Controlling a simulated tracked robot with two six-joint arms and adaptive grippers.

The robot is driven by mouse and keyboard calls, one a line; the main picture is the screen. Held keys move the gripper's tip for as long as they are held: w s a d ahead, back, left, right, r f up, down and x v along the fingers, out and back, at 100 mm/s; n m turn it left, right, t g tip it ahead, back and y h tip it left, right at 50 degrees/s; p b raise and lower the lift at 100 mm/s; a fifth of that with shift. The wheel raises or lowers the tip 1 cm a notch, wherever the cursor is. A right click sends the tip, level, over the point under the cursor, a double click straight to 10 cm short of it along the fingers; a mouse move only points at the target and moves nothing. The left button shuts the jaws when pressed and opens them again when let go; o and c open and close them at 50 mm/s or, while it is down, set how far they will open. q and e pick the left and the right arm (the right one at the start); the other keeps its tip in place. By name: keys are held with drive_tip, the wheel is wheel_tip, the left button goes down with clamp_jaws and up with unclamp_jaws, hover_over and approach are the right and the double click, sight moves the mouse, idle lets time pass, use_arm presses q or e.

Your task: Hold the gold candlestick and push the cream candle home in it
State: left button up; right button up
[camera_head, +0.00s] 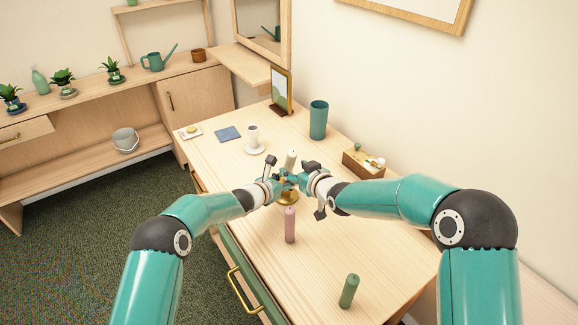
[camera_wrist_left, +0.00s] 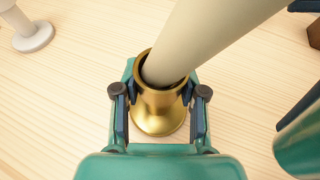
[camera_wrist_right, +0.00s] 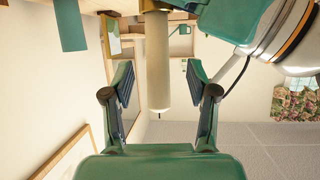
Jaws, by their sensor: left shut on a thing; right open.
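The gold candlestick (camera_head: 288,198) stands upright on the wooden table; its cup and base show in the left wrist view (camera_wrist_left: 158,118). My left gripper (camera_head: 281,184) is shut on its neck, just below the cup (camera_wrist_left: 160,104). The cream candle (camera_head: 291,158) has its lower end in the mouth of the cup; how deep it sits is hidden. It shows large in the left wrist view (camera_wrist_left: 205,40). My right gripper (camera_wrist_right: 158,85) is open, with the candle (camera_wrist_right: 158,60) between its fingers and a gap on both sides.
A pink candle (camera_head: 290,226) stands just in front of the candlestick, and a green candle (camera_head: 349,291) stands near the front. A white holder (camera_head: 254,141), teal cup (camera_head: 318,120), picture frame (camera_head: 282,91) and wooden box (camera_head: 362,164) stand around the back.

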sight(292, 167)
drive_tip(key=shift+x, duration=2.6)
drive_tip(key=shift+d+f, duration=0.1)
drive_tip(key=shift+d, duration=0.05)
clamp_jaws()
